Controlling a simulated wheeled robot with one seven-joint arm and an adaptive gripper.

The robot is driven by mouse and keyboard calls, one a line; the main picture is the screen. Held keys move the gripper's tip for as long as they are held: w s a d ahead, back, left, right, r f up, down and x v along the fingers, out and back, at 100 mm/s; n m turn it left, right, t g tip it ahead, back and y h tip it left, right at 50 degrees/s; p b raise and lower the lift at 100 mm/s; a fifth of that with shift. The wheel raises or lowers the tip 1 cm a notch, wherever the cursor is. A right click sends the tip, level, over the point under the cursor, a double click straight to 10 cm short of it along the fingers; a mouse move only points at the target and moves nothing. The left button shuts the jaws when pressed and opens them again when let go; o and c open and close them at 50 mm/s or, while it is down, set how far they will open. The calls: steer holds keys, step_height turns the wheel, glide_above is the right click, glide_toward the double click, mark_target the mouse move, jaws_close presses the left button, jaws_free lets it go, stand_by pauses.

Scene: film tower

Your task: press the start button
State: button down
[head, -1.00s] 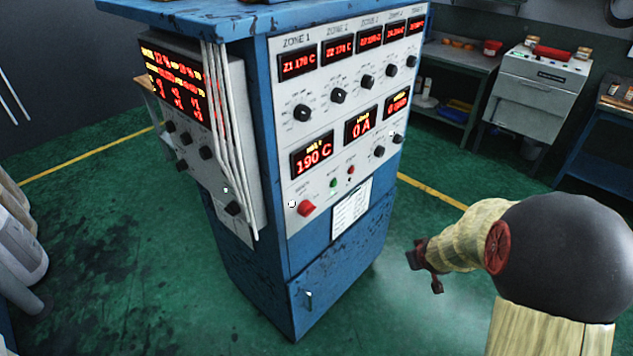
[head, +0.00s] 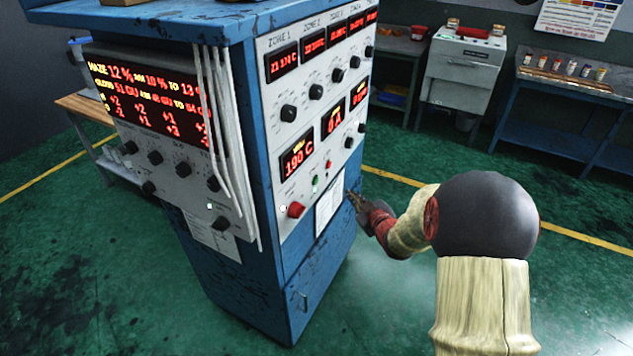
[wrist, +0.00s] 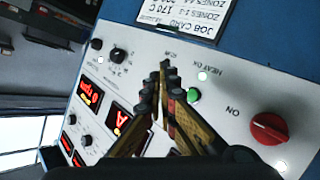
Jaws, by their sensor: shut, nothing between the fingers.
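A small green button (head: 315,184) sits on the white front panel (head: 268,150) of the blue cabinet, between a red knob and a small red button (head: 327,165). No start label is readable. In the wrist view the green button (wrist: 193,95) is just right of my fingertips, beside a lit white spot (wrist: 203,76). My gripper (head: 352,194) is shut and empty, right of the panel in the head view. In the wrist view my gripper (wrist: 165,75) points at the panel, its fingers covering part of it. I cannot tell whether it touches.
The red knob (head: 296,209) stands out from the panel; it also shows in the wrist view (wrist: 269,129). A grey side box (head: 160,140) with red displays hangs on the cabinet's left. A grey machine (head: 463,72) and benches stand behind. Green floor right of the cabinet is open.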

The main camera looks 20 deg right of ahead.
mark_target(316, 180)
steer(key=shift+w+a, duration=0.1)
steer(key=w+a+b, duration=0.2)
steer(key=w+a, duration=0.3)
steer(key=w, duration=0.1)
steer(key=shift+w+b, duration=0.3)
steer(key=shift+w, duration=0.05)
steer(key=shift+w+a, duration=0.15)
steer(key=shift+a, duration=0.05)
stand_by(1.3)
steer(key=shift+w+a+b, duration=0.2)
steer(key=shift+b, duration=0.1)
steer(key=shift+w+a+b, duration=0.2)
steer(key=shift+w+b, duration=0.1)
stand_by(0.8)
steer(key=shift+s+d, duration=0.5)
steer(key=shift+s, duration=0.15)
stand_by(0.3)
